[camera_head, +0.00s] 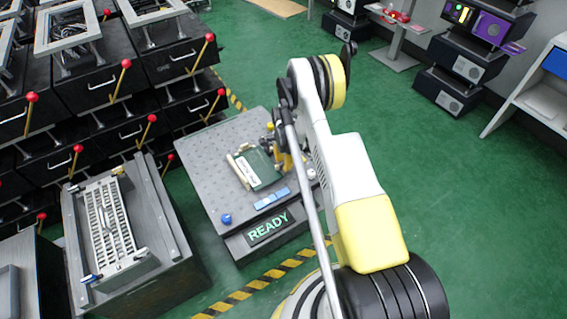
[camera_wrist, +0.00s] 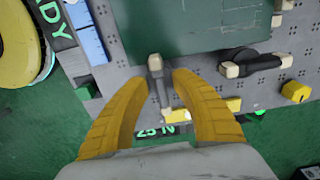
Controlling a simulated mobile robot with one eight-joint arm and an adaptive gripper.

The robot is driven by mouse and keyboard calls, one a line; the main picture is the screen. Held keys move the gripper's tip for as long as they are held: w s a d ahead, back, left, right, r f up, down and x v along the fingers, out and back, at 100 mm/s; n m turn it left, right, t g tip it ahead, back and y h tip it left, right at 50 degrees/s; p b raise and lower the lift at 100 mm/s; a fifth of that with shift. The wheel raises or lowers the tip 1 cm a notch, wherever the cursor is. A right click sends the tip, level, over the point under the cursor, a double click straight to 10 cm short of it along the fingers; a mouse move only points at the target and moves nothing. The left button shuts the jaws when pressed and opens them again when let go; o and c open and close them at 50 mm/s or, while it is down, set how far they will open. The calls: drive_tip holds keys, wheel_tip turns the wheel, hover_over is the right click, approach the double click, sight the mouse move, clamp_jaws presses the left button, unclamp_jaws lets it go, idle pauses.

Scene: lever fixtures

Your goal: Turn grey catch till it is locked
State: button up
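A grey catch (camera_wrist: 156,75), a short lever with a paler end, sits at the edge of a green plate in the wrist view. My gripper (camera_wrist: 160,84) is open, its two yellow fingers on either side of this catch; I cannot tell if either finger touches it. A darker catch with cream ends (camera_wrist: 255,64) lies to the right, outside the fingers. In the head view the green plate (camera_head: 262,168) lies on the grey perforated table, and my gripper (camera_head: 283,152) is at its right side. The grey catch cannot be made out there, behind my arm.
The table (camera_head: 205,150) carries a blue knob (camera_head: 226,219), light blue blocks (camera_head: 272,199) and a lit READY sign (camera_head: 268,228). Black drawer units with red-knobbed levers (camera_head: 126,64) stand at left.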

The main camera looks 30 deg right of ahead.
sight(283, 162)
wheel_tip(283, 162, up, 12)
idle(0.7)
idle(0.4)
